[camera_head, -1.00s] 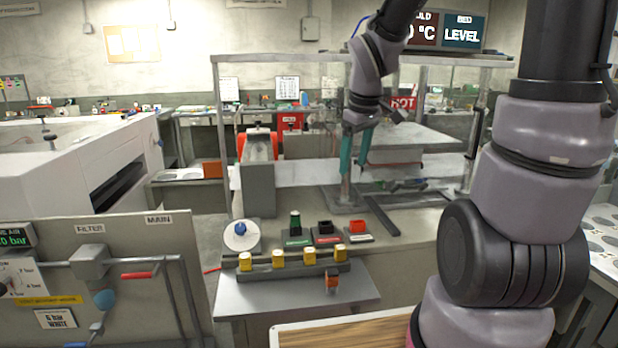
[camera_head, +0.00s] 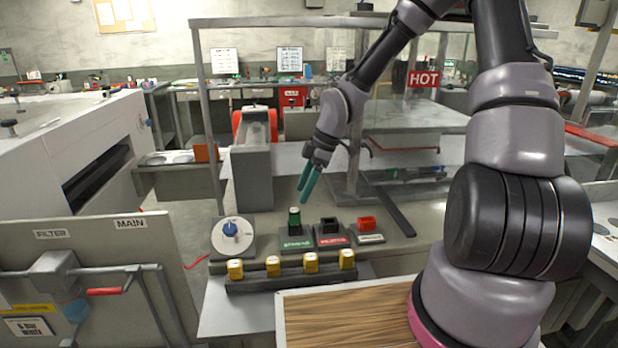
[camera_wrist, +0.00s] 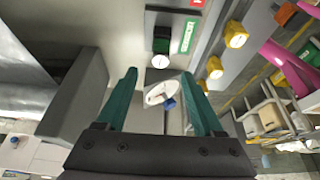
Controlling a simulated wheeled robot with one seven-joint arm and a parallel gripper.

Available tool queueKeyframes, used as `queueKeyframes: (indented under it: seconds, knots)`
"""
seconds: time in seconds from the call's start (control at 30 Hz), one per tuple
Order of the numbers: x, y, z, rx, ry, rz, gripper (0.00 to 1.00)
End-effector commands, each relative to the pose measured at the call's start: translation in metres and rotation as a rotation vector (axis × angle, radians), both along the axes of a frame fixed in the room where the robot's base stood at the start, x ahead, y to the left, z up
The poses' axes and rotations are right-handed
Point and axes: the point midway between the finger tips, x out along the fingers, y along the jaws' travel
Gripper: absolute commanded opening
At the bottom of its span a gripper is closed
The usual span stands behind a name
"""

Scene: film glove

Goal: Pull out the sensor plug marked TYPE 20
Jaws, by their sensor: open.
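Several yellow plugs (camera_head: 273,266) stand in a row on a dark rail (camera_head: 290,280) at the front of the bench; they also show at the right of the wrist view (camera_wrist: 235,37). No TYPE 20 marking is legible in either view, so I cannot tell which plug bears it. My gripper (camera_head: 305,188) has teal fingers pointing down. It is open and empty, above the bench behind the yellow row, near the green-topped button (camera_head: 294,217). In the wrist view the white dial with a blue knob (camera_wrist: 158,93) shows between the fingers.
Black (camera_head: 329,226) and red (camera_head: 367,223) blocks sit on labelled bases beside the green one. The dial (camera_head: 231,235) stands left of them. A wood-topped board (camera_head: 345,318) lies in front. A grey panel with pipes (camera_head: 90,280) stands front left. A HOT sign (camera_head: 423,79) hangs behind.

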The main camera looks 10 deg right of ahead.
Motion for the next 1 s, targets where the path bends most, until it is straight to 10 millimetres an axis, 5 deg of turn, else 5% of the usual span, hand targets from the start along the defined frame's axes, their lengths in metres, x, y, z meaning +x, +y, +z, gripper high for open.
queueKeyframes:
  seconds: [0.4, 0.83, 1.0]
  knots:
    - [-0.001, 0.026, -0.062, 0.0, 0.003, -0.001, 0.69]
    - [0.0, 0.029, -0.07, -0.001, 0.0, -0.003, 0.69]
    - [0.0, 0.029, -0.07, -0.001, 0.001, -0.003, 0.04]
